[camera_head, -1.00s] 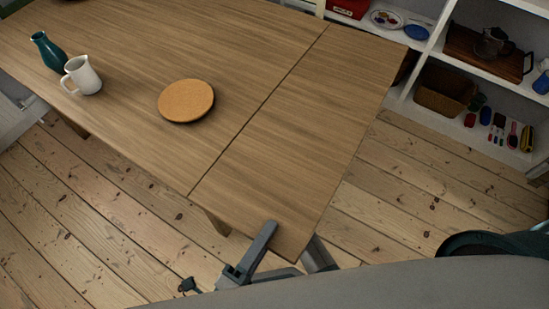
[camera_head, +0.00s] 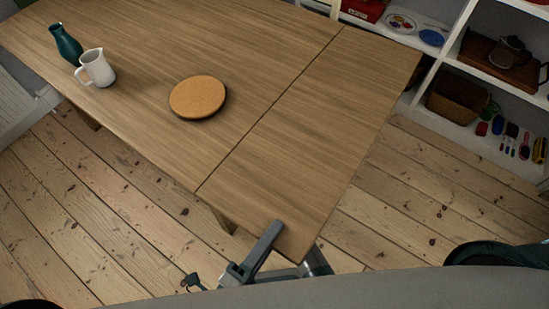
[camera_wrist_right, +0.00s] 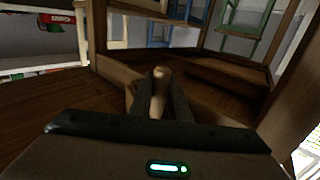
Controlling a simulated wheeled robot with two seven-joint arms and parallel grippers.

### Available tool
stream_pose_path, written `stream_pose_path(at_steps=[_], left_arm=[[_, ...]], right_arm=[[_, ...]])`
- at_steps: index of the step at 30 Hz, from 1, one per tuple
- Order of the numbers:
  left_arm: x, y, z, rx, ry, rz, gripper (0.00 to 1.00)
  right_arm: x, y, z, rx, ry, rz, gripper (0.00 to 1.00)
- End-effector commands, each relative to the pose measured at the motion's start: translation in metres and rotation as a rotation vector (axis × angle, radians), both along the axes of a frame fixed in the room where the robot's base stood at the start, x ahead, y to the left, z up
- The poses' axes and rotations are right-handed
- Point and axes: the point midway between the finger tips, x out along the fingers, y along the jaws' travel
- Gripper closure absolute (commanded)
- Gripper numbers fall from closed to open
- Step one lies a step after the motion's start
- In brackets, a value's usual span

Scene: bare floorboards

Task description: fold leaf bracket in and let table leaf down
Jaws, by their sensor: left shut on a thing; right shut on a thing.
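The wooden table leaf (camera_head: 322,130) is up, level with the tabletop (camera_head: 150,60), with a straight seam between them. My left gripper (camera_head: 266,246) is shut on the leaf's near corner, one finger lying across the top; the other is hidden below. In the right wrist view, my right gripper (camera_wrist_right: 158,108) is under the table, shut on a pale wooden knob (camera_wrist_right: 160,76). The knob appears to belong to the leaf bracket; how far the bracket is swung out cannot be told. The right gripper is hidden in the head view.
A teal vase (camera_head: 66,44), a white jug (camera_head: 97,68) and a round cork mat (camera_head: 198,97) stand on the main tabletop. White shelves (camera_head: 470,118) with baskets and small items are at the right. Bare floorboards lie beside the leaf.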

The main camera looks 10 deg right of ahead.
Motion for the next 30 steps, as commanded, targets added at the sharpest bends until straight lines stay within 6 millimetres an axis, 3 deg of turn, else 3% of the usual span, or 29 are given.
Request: stream_pose_path(at_steps=[16,30], left_arm=[[0.003,0.000,0.006,-0.007,-0.009,0.003,0.91],[0.002,0.000,0.005,-0.007,-0.009,0.002,0.91]], right_arm=[[0.001,0.006,0.001,0.000,0.000,0.001,1.00],[0.016,0.030,0.001,0.004,0.004,-0.002,0.99]])
